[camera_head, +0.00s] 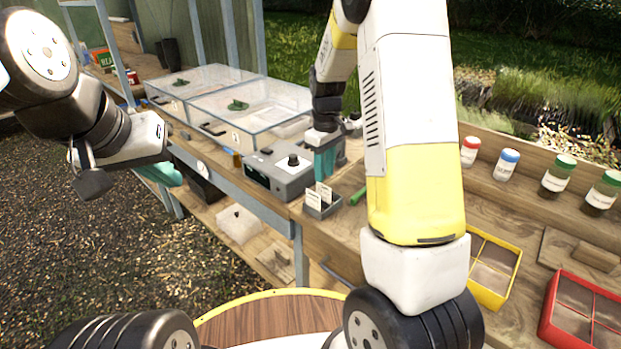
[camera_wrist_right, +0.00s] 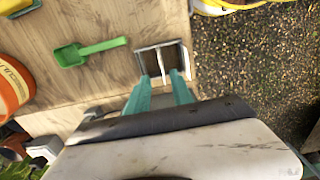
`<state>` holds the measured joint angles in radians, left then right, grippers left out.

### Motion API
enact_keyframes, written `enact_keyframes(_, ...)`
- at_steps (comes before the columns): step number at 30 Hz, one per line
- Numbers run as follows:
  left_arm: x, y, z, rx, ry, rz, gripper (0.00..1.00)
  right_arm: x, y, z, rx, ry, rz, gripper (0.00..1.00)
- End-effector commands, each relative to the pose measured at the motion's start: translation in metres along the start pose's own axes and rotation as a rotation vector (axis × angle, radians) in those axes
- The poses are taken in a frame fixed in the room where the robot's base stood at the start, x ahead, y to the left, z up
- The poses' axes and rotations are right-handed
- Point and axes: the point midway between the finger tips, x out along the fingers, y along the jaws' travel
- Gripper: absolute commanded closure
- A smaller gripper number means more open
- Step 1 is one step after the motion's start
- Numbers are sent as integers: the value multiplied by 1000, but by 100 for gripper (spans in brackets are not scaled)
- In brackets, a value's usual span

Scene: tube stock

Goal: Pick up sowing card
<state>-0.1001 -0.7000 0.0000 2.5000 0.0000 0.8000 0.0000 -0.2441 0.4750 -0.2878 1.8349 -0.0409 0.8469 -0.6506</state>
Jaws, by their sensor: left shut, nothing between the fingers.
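White sowing cards (camera_head: 319,193) stand upright in a small grey holder (camera_head: 322,210) on the wooden bench. In the right wrist view the cards show as thin white edges (camera_wrist_right: 172,60) in the divided holder (camera_wrist_right: 139,64). My right gripper (camera_head: 325,163) is just above and behind the holder in the head view, teal fingers pointing down. In the right wrist view its fingertips (camera_wrist_right: 161,78) are apart, close to the holder, with no card clearly gripped. My left gripper (camera_head: 166,173) is shut and empty, off the bench at left.
A grey box with a black knob (camera_head: 283,172) stands left of the holder. A green scoop (camera_wrist_right: 90,50) lies near it. Clear glazed boxes (camera_head: 250,108) stand farther back. Lidded jars (camera_head: 507,165), a yellow tray (camera_head: 492,268) and a red tray (camera_head: 585,312) are at right.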

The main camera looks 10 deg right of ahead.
Motion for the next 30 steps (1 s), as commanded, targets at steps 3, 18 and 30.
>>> enact_keyframes(3,0,0,0,0,0,0,100,14,-1,1,0,-3,-2,73)
enact_keyframes(18,0,0,0,0,0,0,100,71,-4,2,1,-1,-1,73)
enact_keyframes(30,0,0,0,0,0,0,100,71,-4,2,2,0,-1,100)
